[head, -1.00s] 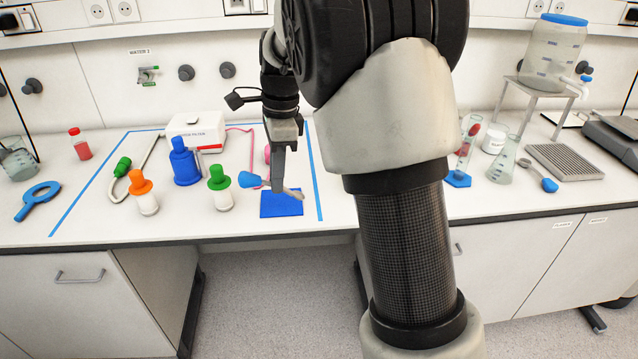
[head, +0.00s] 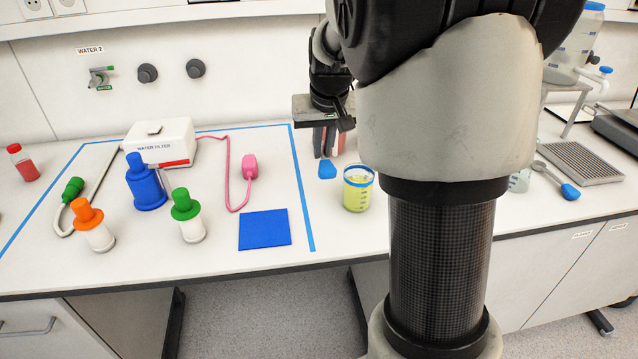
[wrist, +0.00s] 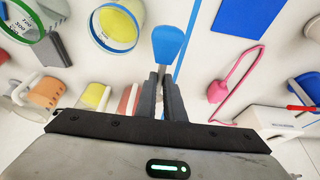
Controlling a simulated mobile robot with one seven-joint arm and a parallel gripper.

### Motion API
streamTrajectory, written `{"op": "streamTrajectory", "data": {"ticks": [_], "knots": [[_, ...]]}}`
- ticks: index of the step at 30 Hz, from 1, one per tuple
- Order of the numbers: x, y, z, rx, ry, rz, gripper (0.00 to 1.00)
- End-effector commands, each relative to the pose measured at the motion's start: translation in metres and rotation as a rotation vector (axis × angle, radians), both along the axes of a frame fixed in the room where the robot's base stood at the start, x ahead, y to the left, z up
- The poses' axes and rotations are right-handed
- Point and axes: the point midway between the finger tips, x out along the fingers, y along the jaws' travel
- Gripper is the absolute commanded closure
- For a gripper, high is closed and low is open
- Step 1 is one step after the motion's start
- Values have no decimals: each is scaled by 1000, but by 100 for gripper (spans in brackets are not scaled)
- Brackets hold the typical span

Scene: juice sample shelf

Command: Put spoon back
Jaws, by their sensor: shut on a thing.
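My gripper (head: 325,148) is shut on a spoon whose blue end (head: 327,171) points down and toward the front in the head view. In the wrist view the blue end (wrist: 168,45) sticks out past the fingertips (wrist: 163,78). The rest of the spoon is mostly hidden between and behind the fingers. The gripper is over the table, just right of the blue tape line and left of a blue-rimmed beaker of yellow liquid (head: 357,190). A blue square mat (head: 265,229) lies bare inside the tape.
A pink cable plug (head: 249,166), water filter box (head: 160,144) and several capped bottles stand on the left. Another blue-ended spoon (head: 568,191) lies at the right by a ribbed tray (head: 588,162). The wrist view shows a green-rimmed beaker (wrist: 28,22) and several coloured containers.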

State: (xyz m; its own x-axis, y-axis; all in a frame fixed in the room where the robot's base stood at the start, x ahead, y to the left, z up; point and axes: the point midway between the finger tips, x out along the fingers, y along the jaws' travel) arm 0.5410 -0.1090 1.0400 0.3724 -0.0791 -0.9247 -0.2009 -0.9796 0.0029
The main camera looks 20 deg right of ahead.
Motion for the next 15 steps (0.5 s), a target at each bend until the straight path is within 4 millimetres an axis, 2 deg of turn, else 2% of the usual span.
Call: {"op": "streamTrajectory", "data": {"ticks": [6,15], "knots": [[-1,0,-38,1,2,4,100],[-1,0,-66,1,1,3,100]]}}
